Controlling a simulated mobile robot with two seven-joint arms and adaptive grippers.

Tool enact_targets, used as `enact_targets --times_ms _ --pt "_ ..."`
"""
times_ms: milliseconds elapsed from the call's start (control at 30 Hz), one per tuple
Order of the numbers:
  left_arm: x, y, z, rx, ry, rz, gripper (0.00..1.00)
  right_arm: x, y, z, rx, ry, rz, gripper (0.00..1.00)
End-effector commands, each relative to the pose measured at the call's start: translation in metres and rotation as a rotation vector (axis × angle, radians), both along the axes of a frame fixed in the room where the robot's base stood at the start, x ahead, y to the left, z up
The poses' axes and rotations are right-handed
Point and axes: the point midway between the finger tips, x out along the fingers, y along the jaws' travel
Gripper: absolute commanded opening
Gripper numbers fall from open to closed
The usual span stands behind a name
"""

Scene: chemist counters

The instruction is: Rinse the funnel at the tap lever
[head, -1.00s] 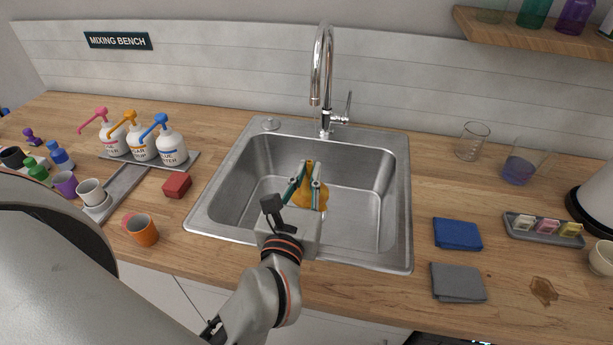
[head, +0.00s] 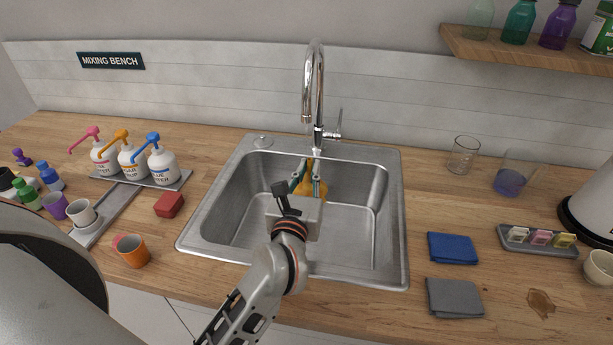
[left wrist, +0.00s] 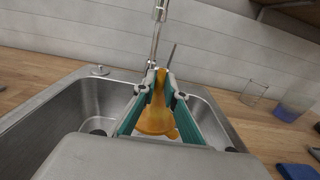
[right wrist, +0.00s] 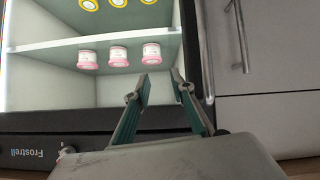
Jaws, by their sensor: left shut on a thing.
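The orange-yellow funnel (head: 306,187) is held over the sink basin (head: 352,225), below the tap (head: 308,85). My left gripper (head: 309,168) is shut on its narrow upper part. In the left wrist view the funnel (left wrist: 156,118) sits between the green-lined fingers, narrow end up and wide end down. The tap lever (head: 338,125) stands at the right of the tap's base, apart from the gripper; it shows in the left wrist view (left wrist: 171,55). No water stream is visible. My right gripper (right wrist: 160,82) is open and empty, in front of an appliance's lit shelves.
Left of the sink are a red block (head: 169,204), an orange mug (head: 133,252) and pump bottles (head: 162,166). Right are a blue cloth (head: 453,248), a grey cloth (head: 454,298) and glass beakers (head: 463,155). Several jars (right wrist: 119,56) stand inside the appliance.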

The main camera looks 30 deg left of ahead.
Motion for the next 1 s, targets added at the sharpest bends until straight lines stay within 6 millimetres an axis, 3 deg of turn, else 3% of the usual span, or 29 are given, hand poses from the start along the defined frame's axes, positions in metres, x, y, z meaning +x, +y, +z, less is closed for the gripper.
enact_targets --times_ms 500,1000 --pt "0.037 0.01 -0.008 0.001 -0.001 -0.001 0.01 0.0 0.0 -0.004 0.0 0.001 0.0 0.24" --pt "0.041 0.011 -0.008 0.001 -0.001 0.0 0.01 0.0 0.0 -0.004 -0.001 0.002 -0.001 0.24"
